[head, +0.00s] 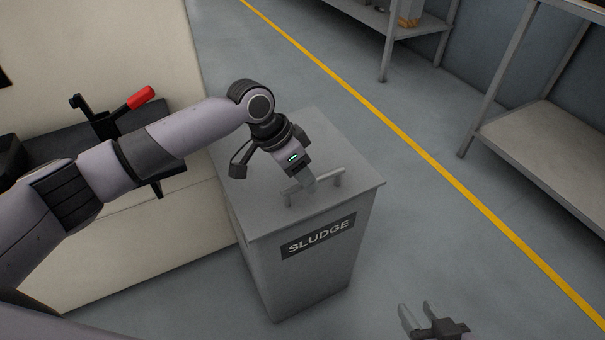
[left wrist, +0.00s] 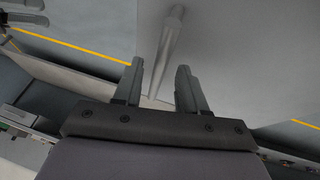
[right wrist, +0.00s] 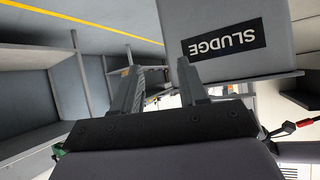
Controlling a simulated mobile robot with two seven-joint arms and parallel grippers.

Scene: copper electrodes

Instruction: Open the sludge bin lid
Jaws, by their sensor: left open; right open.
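The grey sludge bin (head: 310,278) stands upright in the middle of the head view, with a black SLUDGE label on its front. Its lid (head: 255,215) lies flat and closed on top. A bar handle (head: 332,178) is raised on the lid; it also shows in the left wrist view (left wrist: 172,38). My left gripper (head: 308,184) is open over the handle, its fingers pointing down at the bar. Whether they touch it is unclear. My right gripper (head: 417,307) is open and empty, low and right of the bin. The label shows upside down in the right wrist view (right wrist: 223,40).
A cream cabinet (head: 120,250) stands left of the bin, with a dark fixture and red-handled lever (head: 141,97) on it. Metal shelving (head: 545,140) stands at the right. The floor (head: 420,240) right of the bin is clear, crossed by a yellow line (head: 440,174).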

